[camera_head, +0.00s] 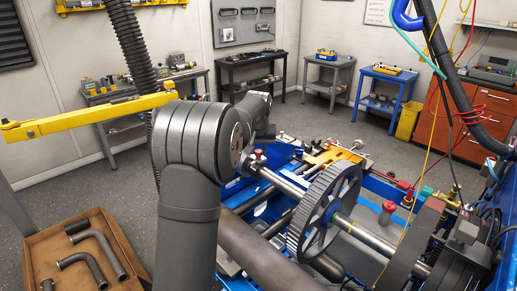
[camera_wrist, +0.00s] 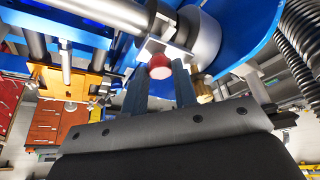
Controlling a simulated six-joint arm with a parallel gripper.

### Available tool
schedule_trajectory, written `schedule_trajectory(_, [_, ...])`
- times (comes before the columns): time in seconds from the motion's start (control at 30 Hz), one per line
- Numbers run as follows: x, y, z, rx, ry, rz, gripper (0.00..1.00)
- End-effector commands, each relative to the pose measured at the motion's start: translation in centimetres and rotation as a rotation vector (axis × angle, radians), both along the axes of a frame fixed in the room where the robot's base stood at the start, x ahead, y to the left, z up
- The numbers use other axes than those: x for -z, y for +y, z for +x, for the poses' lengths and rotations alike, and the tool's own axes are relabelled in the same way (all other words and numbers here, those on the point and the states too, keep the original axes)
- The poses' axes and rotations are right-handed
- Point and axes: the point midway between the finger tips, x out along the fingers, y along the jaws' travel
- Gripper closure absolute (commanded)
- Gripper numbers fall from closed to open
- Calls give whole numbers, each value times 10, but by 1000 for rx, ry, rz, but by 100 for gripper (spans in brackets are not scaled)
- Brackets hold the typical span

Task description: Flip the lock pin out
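The lock pin seems to be the red round knob (camera_wrist: 159,67) on a pale metal block (camera_wrist: 168,48) in the wrist view. A small red knob (camera_head: 257,154), likely the same one, shows beside the shaft in the head view. My gripper (camera_wrist: 159,74) has its two dark blue fingers apart, one on each side of the knob. The knob shows at the level of the fingertips, and I cannot tell whether either finger touches it. In the head view my arm hides the gripper and most of the area around the knob.
A large dark gear wheel (camera_head: 326,211) sits on the steel shaft (camera_head: 284,183) right of my arm. A yellow beam (camera_head: 88,117) stands left of it. Ribbed hoses (camera_wrist: 297,45) hang close at right in the wrist view.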

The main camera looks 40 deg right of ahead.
Motion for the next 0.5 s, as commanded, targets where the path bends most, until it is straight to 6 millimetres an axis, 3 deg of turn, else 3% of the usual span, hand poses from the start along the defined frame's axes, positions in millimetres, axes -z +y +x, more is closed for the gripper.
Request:
schedule_trajectory(0.3, [-18,0,0,0,0,0,100])
schedule_trajectory(0.5, [-20,0,0,0,-1,-1,100])
